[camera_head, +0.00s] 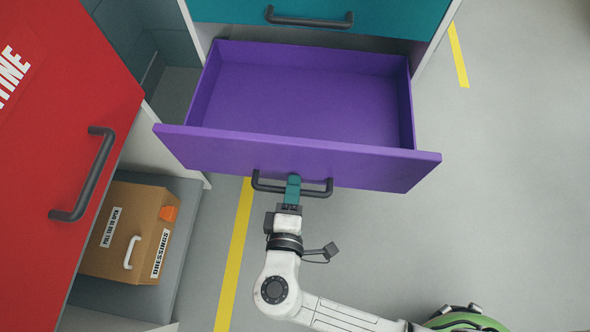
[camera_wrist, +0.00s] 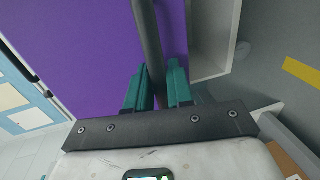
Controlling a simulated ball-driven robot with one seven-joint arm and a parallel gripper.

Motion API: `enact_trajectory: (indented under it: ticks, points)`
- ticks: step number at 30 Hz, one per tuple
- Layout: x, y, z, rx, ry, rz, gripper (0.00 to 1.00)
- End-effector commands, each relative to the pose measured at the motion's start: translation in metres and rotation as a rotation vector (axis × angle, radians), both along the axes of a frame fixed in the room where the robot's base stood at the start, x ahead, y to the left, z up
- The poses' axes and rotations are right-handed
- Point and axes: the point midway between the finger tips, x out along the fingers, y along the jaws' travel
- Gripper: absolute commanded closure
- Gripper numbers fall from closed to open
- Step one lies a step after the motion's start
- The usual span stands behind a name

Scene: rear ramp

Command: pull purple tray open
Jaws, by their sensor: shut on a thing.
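The purple tray (camera_head: 295,95) is a drawer standing well out of its white cabinet, and its inside is empty. Its front panel (camera_head: 370,167) carries a dark bar handle (camera_head: 318,190). My gripper (camera_head: 292,186) is at the middle of this handle, with its teal fingers shut on it. In the wrist view the dark bar (camera_wrist: 149,45) runs between the two teal fingers (camera_wrist: 158,88), against the purple front (camera_wrist: 90,50). The part of the bar inside the fingers is partly hidden in the head view.
A teal drawer (camera_head: 330,12) sits above the tray. A red door or panel (camera_head: 60,130) with a dark handle stands at left. A cardboard box (camera_head: 125,225) labelled "DRESSINGS" rests on a grey surface below it. Grey floor (camera_head: 510,200) at right is clear, with yellow lines.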

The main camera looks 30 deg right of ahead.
Motion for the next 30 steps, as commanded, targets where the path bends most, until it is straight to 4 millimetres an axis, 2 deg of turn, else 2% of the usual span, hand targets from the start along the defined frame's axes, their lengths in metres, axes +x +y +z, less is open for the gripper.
enact_trajectory:
  ticks: [12,13,17,26,30]
  points:
    - [-0.003,0.003,-0.001,0.000,0.001,0.002,1.00]
    - [-0.003,0.003,-0.001,0.000,0.001,0.002,0.77]
    - [-0.003,0.002,-0.001,0.000,0.001,0.001,0.64]
    - [-0.004,0.004,0.001,0.001,0.001,0.001,0.63]
    - [-0.015,0.012,0.005,0.001,0.002,0.002,0.63]
